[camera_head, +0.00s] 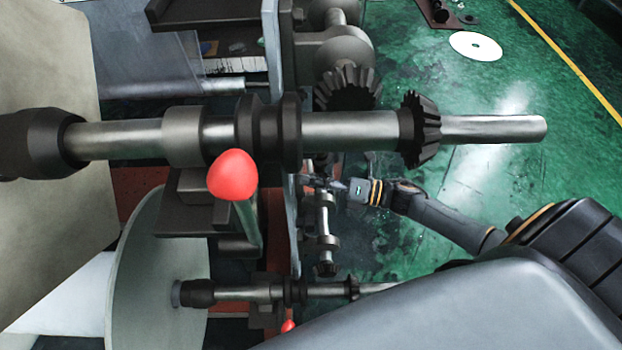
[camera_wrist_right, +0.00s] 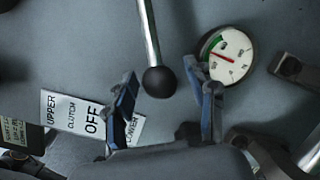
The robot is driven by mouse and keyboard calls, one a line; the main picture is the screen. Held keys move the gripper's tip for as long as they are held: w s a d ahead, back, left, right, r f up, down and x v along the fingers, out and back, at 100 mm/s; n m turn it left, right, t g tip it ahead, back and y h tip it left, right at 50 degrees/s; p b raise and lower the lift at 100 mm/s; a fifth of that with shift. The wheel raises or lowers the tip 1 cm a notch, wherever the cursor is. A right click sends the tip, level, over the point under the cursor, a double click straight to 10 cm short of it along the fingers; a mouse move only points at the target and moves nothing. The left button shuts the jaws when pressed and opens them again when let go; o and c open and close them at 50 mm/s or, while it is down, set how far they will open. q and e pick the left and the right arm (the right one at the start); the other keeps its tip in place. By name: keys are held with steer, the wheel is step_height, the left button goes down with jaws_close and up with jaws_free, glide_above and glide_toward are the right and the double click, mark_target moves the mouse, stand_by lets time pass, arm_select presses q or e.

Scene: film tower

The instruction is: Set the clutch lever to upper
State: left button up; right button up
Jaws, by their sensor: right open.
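The clutch lever (camera_wrist_right: 150,35) is a metal rod with a black ball knob (camera_wrist_right: 159,82), coming down from the top of the right wrist view. A white label (camera_wrist_right: 75,117) reads UPPER, CLUTCH, OFF and LOWER from left to right; a finger partly covers it. The knob is to the right of the label in the picture. My right gripper (camera_wrist_right: 165,98) is open, its blue-grey fingers on either side of the knob, with no clear contact. In the head view my right gripper (camera_head: 325,183) is small, beside the machine below the large shaft; the clutch lever cannot be made out there.
A round gauge (camera_wrist_right: 228,55) sits right of the knob. In the head view a large shaft (camera_head: 350,130) with bevel gears crosses above my right gripper, and a red-knobbed lever (camera_head: 233,175) stands left of it. Green floor (camera_head: 400,235) lies open to the right.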

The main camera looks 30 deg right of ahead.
steer(key=shift+w+a, duration=0.1)
steer(key=shift+a, duration=0.05)
jaws_close()
